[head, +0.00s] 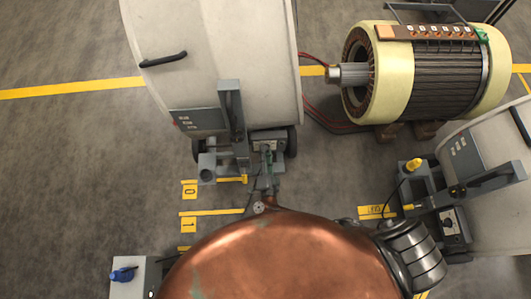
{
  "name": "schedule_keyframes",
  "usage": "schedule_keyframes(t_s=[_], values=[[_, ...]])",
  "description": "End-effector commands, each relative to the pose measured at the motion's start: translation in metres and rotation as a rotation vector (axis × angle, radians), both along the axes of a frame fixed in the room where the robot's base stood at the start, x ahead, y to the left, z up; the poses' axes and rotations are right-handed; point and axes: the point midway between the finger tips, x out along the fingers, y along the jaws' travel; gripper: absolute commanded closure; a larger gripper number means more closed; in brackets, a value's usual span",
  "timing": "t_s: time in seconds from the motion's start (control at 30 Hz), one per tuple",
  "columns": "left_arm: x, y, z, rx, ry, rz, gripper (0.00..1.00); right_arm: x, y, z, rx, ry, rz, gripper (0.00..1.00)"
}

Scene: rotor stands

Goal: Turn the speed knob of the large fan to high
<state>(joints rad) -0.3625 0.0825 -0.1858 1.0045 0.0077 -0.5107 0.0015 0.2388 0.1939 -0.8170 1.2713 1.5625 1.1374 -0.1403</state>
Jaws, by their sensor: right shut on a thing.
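The large fan is a big white drum (215,45) with a black handle, at the top middle of the head view. A grey switch panel (200,121) and grey brackets sit at its lower end. A small grey control box (268,142) is beside the brackets. My right gripper (267,160) reaches up to this box and is shut on what appears to be the speed knob. The gripper's fingers hide the knob, so its setting cannot be read. My left gripper is not in view.
A motor stator (440,80) lies on blocks at upper right. A second white drum unit (490,150) with a dial box (449,220) stands at right. A box with a blue knob (122,275) is at lower left. Yellow floor marks (189,190) lie left; the left floor is clear.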

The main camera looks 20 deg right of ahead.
Motion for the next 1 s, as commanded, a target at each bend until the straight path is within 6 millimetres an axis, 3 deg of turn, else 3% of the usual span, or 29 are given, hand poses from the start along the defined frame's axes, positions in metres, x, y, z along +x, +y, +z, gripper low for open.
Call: schedule_keyframes(t_s=[0.17,0.57,1.0], values=[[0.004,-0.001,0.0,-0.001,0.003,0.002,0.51,-0.002,0.0,-0.003,0.072,-0.016,-0.003,0.98],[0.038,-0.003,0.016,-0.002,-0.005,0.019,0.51,-0.002,-0.001,-0.005,0.396,-0.108,-0.005,0.98],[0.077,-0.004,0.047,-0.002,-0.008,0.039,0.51,-0.002,-0.001,-0.006,0.799,-0.226,-0.005,0.98]])
